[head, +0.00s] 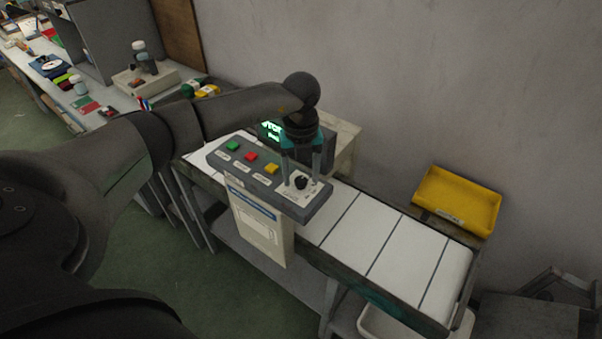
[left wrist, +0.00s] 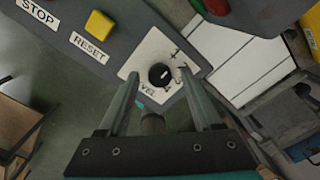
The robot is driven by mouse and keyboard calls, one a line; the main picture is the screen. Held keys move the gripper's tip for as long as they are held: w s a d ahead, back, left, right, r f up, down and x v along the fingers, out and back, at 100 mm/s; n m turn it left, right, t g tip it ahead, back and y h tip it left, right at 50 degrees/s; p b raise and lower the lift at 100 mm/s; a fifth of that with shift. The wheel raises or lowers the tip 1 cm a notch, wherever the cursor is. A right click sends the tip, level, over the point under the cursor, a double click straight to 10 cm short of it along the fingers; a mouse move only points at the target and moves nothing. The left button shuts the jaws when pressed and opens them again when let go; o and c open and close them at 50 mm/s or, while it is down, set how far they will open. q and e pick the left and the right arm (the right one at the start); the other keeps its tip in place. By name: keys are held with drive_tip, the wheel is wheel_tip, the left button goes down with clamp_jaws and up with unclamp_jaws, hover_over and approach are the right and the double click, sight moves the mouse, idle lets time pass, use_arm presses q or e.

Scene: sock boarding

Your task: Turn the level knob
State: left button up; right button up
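The level knob (head: 301,182) is a small black round knob on a white plate at the right end of the grey control panel (head: 228,170). In the left wrist view the knob (left wrist: 160,75) has a white mark on top, with lettering and marks around it. My left gripper (head: 301,172) points down over the knob. Its two fingers are apart, one on each side of the knob, with visible gaps in the left wrist view. I cannot tell how far the fingertips are above the plate. My right gripper is not in view.
Green, red and yellow (head: 271,169) buttons sit left of the knob. A green-lit display (head: 270,131) stands behind the panel. A white-topped conveyor (head: 365,240) runs under it to the right, with a yellow tray (head: 456,200) beyond. A paper sheet (head: 258,220) hangs in front.

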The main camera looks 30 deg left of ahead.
sight(301, 179)
use_arm(q)
wheel_tip(301, 179, up, 15)
drive_tip(key=b, duration=0.1)
idle(0.6)
drive_tip(key=shift+r, duration=0.1)
